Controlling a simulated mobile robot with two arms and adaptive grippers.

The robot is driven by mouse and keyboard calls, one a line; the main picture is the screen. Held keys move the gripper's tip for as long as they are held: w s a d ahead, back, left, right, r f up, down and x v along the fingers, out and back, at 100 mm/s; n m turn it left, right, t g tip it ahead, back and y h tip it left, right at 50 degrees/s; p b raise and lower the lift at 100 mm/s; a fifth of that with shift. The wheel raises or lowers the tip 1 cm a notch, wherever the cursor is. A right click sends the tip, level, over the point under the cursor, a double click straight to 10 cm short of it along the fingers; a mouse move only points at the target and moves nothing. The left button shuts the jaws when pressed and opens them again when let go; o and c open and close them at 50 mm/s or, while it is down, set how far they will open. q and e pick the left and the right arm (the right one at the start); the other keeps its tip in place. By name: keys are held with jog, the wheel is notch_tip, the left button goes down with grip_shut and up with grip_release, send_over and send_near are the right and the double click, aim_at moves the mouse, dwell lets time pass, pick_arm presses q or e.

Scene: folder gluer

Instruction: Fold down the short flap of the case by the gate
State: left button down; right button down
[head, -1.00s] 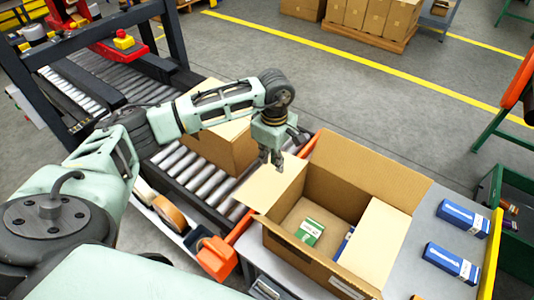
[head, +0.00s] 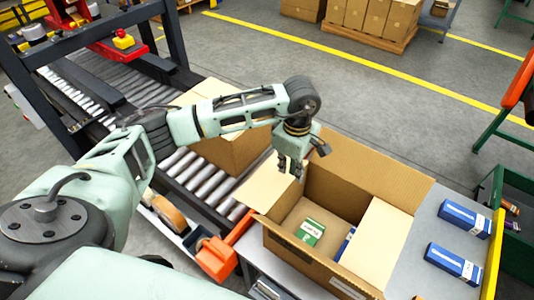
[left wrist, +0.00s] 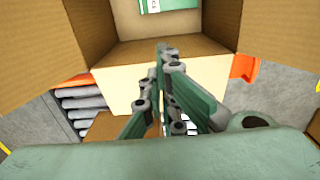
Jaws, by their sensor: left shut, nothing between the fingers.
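The open case (head: 300,257) is a brown carton on the grey table. Its short flap by the gate (head: 262,188) stands out on the left side, toward the rollers; it also shows as a pale panel in the left wrist view (left wrist: 122,85). The orange gate (head: 222,250) is beside that side of the case. My left gripper (head: 290,172) is shut and empty, pointing down above the inner edge of this flap. In the left wrist view its fingers (left wrist: 166,58) cover part of the flap; contact cannot be told. My right gripper is out of view.
The opposite short flap (head: 378,245) lies inward over the right part of the case. A green-and-white box (head: 310,231) lies inside. The long far flap (head: 372,172) stands up. Blue boxes (head: 463,219) lie on the table. Another carton (head: 232,150) stands on the roller conveyor (head: 190,172).

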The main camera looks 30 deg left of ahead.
pick_arm(q)
jog(key=shift+d, duration=0.65)
jog(key=shift+s+d+f+b, duration=0.1)
jog(key=shift+d+f+b, duration=0.2)
jog(key=shift+d, duration=0.35)
jog(key=shift+s+d+f+b, duration=0.1)
jog(key=shift+d+f+b, duration=0.15)
jog(key=shift+d, duration=0.35)
jog(key=shift+d+f+b, duration=0.75)
jog(key=shift+d+b, duration=0.15)
jog(key=shift+d, duration=0.15)
